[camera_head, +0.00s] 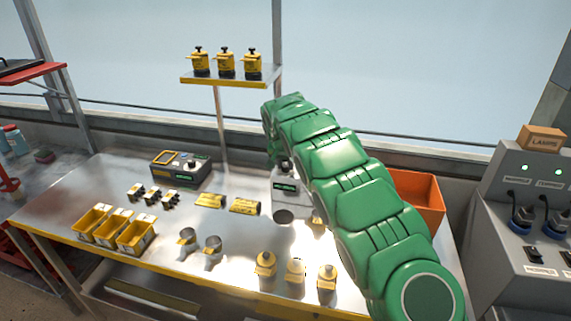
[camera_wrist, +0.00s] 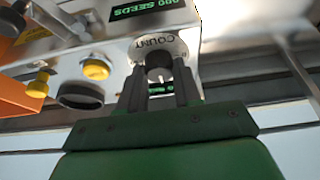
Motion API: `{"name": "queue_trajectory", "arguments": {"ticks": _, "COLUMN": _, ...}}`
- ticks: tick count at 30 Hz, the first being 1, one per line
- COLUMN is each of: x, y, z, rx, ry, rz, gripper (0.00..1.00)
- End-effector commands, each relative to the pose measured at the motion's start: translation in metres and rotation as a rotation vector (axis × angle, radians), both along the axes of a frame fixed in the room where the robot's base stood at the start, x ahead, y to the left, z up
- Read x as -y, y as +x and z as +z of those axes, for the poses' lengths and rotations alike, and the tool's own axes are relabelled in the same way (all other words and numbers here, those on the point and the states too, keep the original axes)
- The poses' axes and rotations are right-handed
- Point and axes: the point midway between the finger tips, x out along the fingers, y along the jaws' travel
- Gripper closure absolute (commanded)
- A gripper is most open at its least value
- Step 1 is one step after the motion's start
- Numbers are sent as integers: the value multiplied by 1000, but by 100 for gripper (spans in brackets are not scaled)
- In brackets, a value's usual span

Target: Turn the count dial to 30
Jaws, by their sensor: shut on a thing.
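The seeder head (camera_head: 283,200) is a grey metal box on the bench, partly hidden behind my green arm in the head view. A small green readout (camera_wrist: 161,89) by the dial is too small to read. A green display (camera_wrist: 146,8) reads SEEDS upside down, its number cut off and unclear.
A yellow button (camera_wrist: 96,69) and a dark round opening (camera_wrist: 80,96) lie beside the dial. An orange bin (camera_head: 418,196) stands right of my arm. Yellow bottles (camera_head: 266,264), yellow trays (camera_head: 92,222) and a grey device (camera_head: 180,170) stand on the bench.

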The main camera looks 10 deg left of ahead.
Motion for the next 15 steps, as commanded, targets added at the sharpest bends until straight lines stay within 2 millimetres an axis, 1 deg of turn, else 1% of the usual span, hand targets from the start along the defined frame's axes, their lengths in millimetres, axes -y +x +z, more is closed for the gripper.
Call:
{"name": "queue_trajectory", "arguments": {"ticks": 12, "x": -1, "y": 0, "z": -1, "rx": -1, "ry": 1, "rz": -5, "gripper": 97}}
{"name": "queue_trajectory", "arguments": {"ticks": 13, "x": -1, "y": 0, "z": 0, "rx": -1, "ry": 1, "rz": -5, "gripper": 64}}
{"name": "queue_trajectory", "arguments": {"ticks": 15, "x": -1, "y": 0, "z": 0, "rx": -1, "ry": 1, "rz": -5, "gripper": 53}}
